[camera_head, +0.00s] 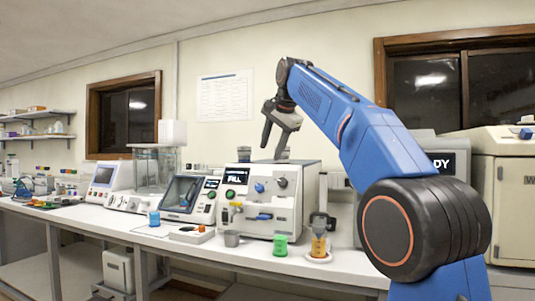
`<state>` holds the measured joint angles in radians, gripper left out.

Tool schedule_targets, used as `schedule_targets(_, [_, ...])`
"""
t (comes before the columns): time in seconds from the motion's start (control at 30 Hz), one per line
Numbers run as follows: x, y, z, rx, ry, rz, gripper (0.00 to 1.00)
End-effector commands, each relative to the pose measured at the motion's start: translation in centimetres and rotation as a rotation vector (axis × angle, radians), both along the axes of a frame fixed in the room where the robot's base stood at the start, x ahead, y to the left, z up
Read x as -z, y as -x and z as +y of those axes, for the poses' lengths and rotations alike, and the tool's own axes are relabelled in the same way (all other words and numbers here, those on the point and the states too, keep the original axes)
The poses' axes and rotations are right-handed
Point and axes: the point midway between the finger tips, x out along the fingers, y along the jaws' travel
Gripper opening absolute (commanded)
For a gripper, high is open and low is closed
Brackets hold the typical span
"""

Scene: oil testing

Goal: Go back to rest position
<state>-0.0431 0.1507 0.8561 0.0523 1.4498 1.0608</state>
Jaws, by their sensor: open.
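My blue arm (370,140) rises from the lower right and reaches up and left over the bench. My gripper (272,148) hangs from its end, above the beige testing machine (292,198), with its fingers pointing down. It is open, and I see nothing held between the fingers. A dark cylindrical part (244,154) stands on top of the machine, left of the gripper. I cannot tell how far the fingertips are from the machine's top.
The white bench (190,250) carries a grey cup (232,239), a green container (280,246), an amber container (319,244) and a blue one (154,218) along its front. More instruments (187,197) stand left. A large cabinet (505,190) stands right.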

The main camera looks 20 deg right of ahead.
Motion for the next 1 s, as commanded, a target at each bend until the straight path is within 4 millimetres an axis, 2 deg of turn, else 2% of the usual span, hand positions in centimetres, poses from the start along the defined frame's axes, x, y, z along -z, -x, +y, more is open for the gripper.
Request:
schedule_targets(0.27, [0.3,0.7,-0.1,-0.012,0.011,0.003,0.44])
schedule_targets(0.47, [2.8,4.3,-0.6,-0.079,0.076,0.022,0.44])
schedule_targets(0.77, [9.7,12.4,-1.7,-0.235,0.210,0.063,0.44])
schedule_targets(1.0, [17.2,19.8,-2.5,-0.369,0.312,0.096,0.44])
